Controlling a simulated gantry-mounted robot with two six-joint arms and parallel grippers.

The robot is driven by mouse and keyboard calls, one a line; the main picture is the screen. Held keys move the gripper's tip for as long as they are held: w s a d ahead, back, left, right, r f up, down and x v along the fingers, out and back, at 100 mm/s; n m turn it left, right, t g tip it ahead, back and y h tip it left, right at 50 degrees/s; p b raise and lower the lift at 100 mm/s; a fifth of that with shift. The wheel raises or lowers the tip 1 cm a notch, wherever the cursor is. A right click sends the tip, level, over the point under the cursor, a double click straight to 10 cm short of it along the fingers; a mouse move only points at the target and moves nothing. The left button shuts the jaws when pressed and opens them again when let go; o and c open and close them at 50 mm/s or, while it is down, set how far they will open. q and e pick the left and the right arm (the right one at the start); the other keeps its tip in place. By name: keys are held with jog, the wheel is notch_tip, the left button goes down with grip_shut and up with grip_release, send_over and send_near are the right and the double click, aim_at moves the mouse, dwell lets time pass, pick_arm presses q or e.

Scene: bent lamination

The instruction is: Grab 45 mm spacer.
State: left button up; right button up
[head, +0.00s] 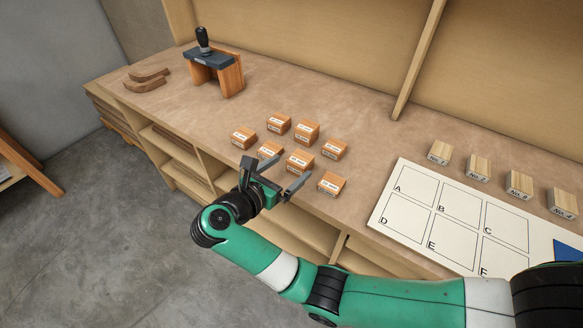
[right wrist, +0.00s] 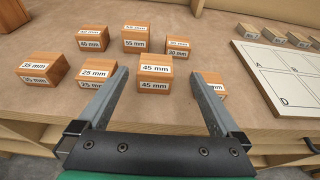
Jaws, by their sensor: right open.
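The 45 mm spacer is a small orange-brown wooden block with white labels, in the front row of the spacer group in the head view (head: 300,162). In the right wrist view the 45 mm spacer (right wrist: 155,74) stands upright on the bench, its labels facing me. My right gripper (head: 279,171) is open and empty at the bench's front edge. Its two fingers point toward the 45 mm spacer, which appears between the fingertips in the wrist view; contact is not visible. My left gripper is not in view.
Close by stand the 25 mm spacer (right wrist: 98,74), 35 mm spacer (right wrist: 44,68), 55 mm spacer (right wrist: 136,38) and a spacer partly behind the right finger (right wrist: 216,84). A lettered board (head: 408,170) and numbered blocks (head: 440,152) lie right. A clamp-like fixture (head: 229,78) stands back left.

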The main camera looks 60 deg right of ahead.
aim_at(306, 154)
jog(key=b+x, duration=0.1)
jog(key=x, duration=0.4)
jog(key=shift+w+d+f, duration=0.1)
jog(key=shift+f, duration=0.1)
jog(key=shift+d, duration=0.15)
jog(key=shift+b, duration=0.3)
jog(key=x, duration=0.1)
jog(key=b+x, duration=0.1)
jog(key=x, duration=0.1)
jog(key=b+x, duration=0.1)
jog(key=shift+d+f, duration=0.3)
jog(key=shift+f, duration=0.05)
jog(key=shift+d, duration=0.2)
jog(key=shift+w+a, duration=0.1)
jog(key=c, duration=1.4)
